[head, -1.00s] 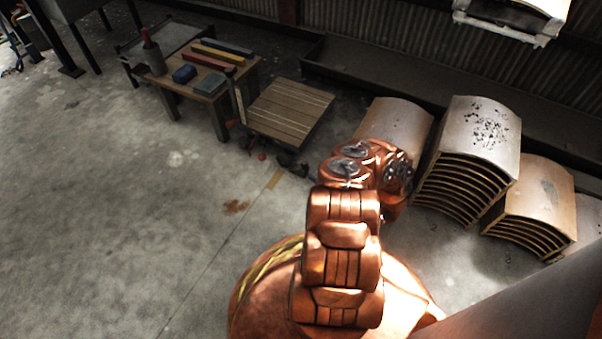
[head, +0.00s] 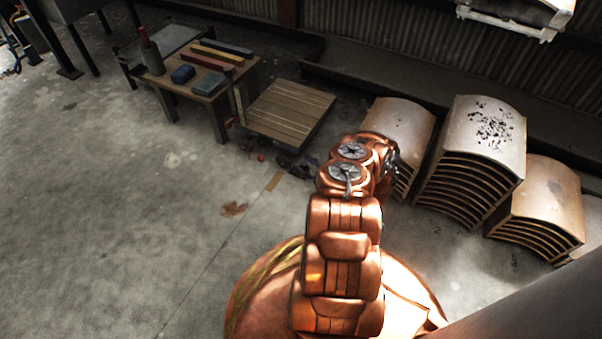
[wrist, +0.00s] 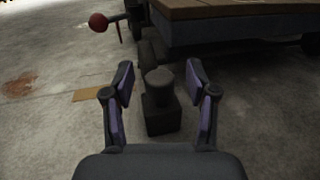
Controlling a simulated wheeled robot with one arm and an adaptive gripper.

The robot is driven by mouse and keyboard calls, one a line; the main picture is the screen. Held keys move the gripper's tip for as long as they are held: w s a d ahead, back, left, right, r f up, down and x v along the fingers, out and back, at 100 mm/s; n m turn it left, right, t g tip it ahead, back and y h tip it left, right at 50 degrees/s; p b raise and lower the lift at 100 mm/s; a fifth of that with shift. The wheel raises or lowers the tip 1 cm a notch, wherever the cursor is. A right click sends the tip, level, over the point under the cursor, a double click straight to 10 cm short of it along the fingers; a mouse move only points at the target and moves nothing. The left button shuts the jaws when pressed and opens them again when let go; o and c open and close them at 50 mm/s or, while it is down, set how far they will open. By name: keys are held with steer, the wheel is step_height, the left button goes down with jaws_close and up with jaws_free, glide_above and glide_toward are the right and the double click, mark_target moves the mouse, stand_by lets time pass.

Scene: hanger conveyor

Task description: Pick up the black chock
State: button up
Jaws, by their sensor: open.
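The black chock (wrist: 161,106) stands on the concrete floor in the wrist view, a dark block with a rounded top. My gripper (wrist: 161,82) is open, with one finger on each side of the chock in the picture. No contact between the fingers and the chock shows. In the head view, small dark items (head: 295,165) lie on the floor beside the low wooden platform; I cannot tell there which one is the chock. My gripper's fingers are not visible in the head view.
A low slatted platform (head: 285,112) stands just beyond the chock. A red ball-shaped knob (wrist: 98,22) is at upper left in the wrist view. A workbench (head: 217,97) stands left of the platform, curved stacked panels (head: 478,145) at right. Floor at left is clear.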

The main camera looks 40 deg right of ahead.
jaws_close()
stand_by(0.4)
steer(key=shift+s, duration=0.1)
